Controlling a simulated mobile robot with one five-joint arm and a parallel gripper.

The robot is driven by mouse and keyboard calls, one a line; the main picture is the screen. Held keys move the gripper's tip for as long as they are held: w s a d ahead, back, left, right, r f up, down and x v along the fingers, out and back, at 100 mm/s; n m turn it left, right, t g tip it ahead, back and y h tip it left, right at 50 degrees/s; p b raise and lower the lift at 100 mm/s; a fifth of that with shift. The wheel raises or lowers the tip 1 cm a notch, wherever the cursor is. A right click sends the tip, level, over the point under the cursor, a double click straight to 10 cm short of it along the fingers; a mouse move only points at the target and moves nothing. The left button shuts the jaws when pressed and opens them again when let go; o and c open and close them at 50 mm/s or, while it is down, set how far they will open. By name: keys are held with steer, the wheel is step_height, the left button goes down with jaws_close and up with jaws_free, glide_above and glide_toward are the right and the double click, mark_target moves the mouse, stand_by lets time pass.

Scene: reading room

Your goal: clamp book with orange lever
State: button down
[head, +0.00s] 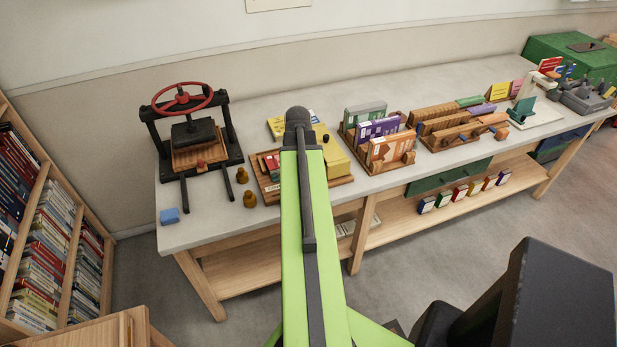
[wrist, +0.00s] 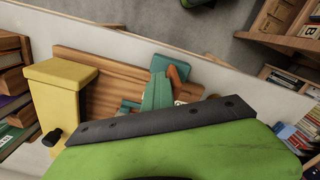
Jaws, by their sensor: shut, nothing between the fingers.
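My gripper (wrist: 150,125) shows as a dark bolted bar on a green body in the wrist view, shut and empty. My arm's end covers it in the head view. In the wrist view, a small orange piece (wrist: 178,75), perhaps the lever, sits beside a teal part (wrist: 157,92), beyond the dark bar and partly hidden by it. I cannot tell if it grips a book. A yellow block (wrist: 58,95) with a dark knob stands to the left on a wooden board (wrist: 105,65). The head view shows the same yellow block (head: 337,163), partly behind my arm.
A black press with a red wheel (head: 183,98) stands at the left of the table (head: 215,222). Two brass pieces (head: 249,198) and a blue block (head: 169,216) are near it. Wooden racks of books (head: 392,150) stand to the right. The table's front left is mostly clear.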

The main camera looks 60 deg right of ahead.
steer(key=shift+s+a+f, duration=0.15)
steer(key=shift+a+f, duration=0.05)
steer(key=shift+w+a, duration=0.35)
steer(key=shift+a, duration=0.05)
steer(key=shift+w+a, duration=0.2)
steer(key=shift+w+f, duration=0.25)
steer(key=shift+w, duration=0.3)
steer(key=shift+s+r, duration=0.2)
steer(key=shift+r, duration=0.05)
